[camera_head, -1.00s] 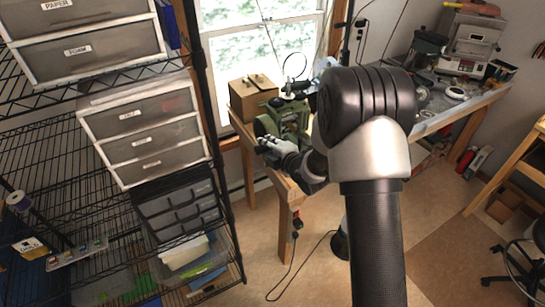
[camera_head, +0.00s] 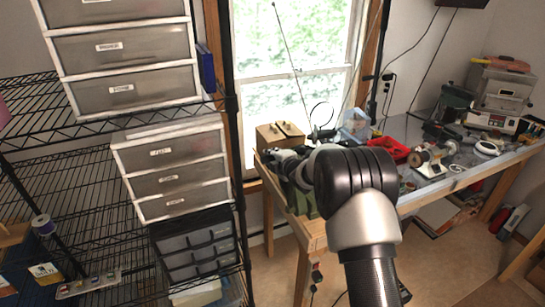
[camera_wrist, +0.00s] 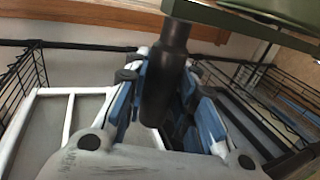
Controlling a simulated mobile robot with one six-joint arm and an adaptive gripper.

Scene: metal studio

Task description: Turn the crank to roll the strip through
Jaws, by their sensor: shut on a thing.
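The green rolling mill (camera_head: 301,200) stands at the near left corner of the workbench, largely hidden behind my arm in the head view. Part of its green body (camera_wrist: 285,10) shows at the top right of the wrist view. The dark cylindrical crank handle (camera_wrist: 166,85) lies between the blue-padded fingers of my gripper (camera_wrist: 167,105), which is shut on it. In the head view my gripper (camera_head: 284,160) is at the upper left of the mill, in front of a wooden block. I cannot make out the strip or the rollers.
A wire shelf with drawer units (camera_head: 170,165) stands close on the left. The workbench (camera_head: 440,185) holds a red tray (camera_head: 388,148), a small machine (camera_head: 430,160) and other tools. The wooden block (camera_head: 280,135) sits behind the mill.

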